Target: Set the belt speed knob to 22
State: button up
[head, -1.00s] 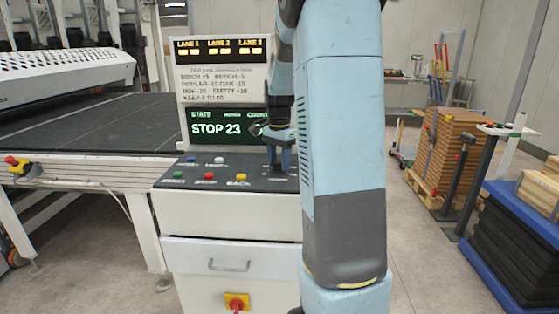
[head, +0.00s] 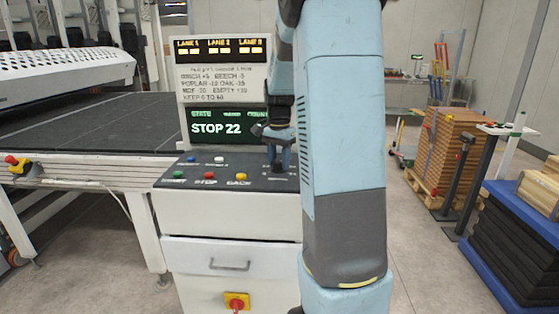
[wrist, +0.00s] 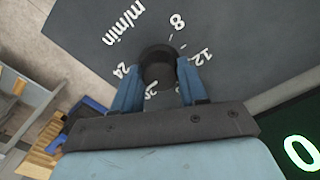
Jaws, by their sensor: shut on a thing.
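The belt speed knob (wrist: 157,66) is a round black knob in the wrist view, on the dark panel with a dial marked m/min. The marks 8, 12 and 24 show around it, and others are partly covered. My gripper (wrist: 156,84) is shut on the knob, one blue finger on each side. In the head view my gripper (head: 279,165) reaches down onto the right part of the control panel (head: 215,183), and the knob is hidden there.
Several coloured buttons lie left of my gripper, among them a red button (head: 209,176) and a yellow button (head: 241,177). A lane sign (head: 219,72) stands behind the panel. The dark conveyor belt (head: 85,127) is at left. A wood stack (head: 450,150) stands at right.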

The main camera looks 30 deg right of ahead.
aim_at(279, 161)
jog(key=o, duration=1)
jog(key=shift+o, duration=0.2)
notch_tip(279, 161, up, 14)
jog(key=shift+f, duration=0.15)
jog(key=s+a+r+n+t, duration=0.25)
jog(key=s+a+n, duration=0.35)
jog(key=s+a, duration=0.6)
jog(key=s+a+f+n+t, duration=0.1)
jog(key=s+a+f+n, duration=0.2)
jog(key=s, duration=0.4)
jog(key=s+a+f+n+t, duration=0.2)
jog(key=s+a+f+n, duration=0.1)
jog(key=s, duration=0.3)
jog(key=shift+s+a+n, duration=0.15)
jog(key=shift+s+n, duration=0.2)
jog(key=shift+n, duration=0.05)
